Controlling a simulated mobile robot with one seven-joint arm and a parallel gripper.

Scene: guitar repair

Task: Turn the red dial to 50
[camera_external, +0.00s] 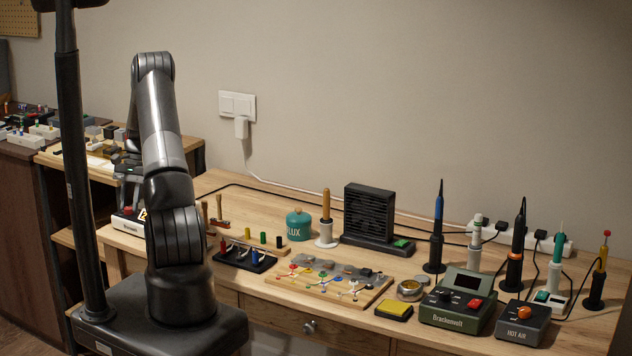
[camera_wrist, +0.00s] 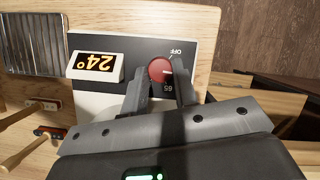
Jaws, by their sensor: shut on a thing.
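The red dial (camera_wrist: 160,69) is on the dark top of a black-and-white unit (camera_wrist: 86,45) in the wrist view. "OFF" is printed above the dial and "65" below it. A small pale mark shows on the dial's right side. The unit's display (camera_wrist: 96,65) reads 24°, upside down in this view. My gripper (camera_wrist: 161,78) is shut on the dial, one finger on each side. In the external view the unit (camera_external: 127,224) stands at the bench's left end, under my gripper (camera_external: 128,199); my arm partly covers it and the dial cannot be made out.
A ribbed metal plate (camera_wrist: 34,44) is beside the unit. A black fan (camera_external: 368,214), a teal tin (camera_external: 299,225), a green soldering station (camera_external: 457,304) and several irons stand farther right on the bench.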

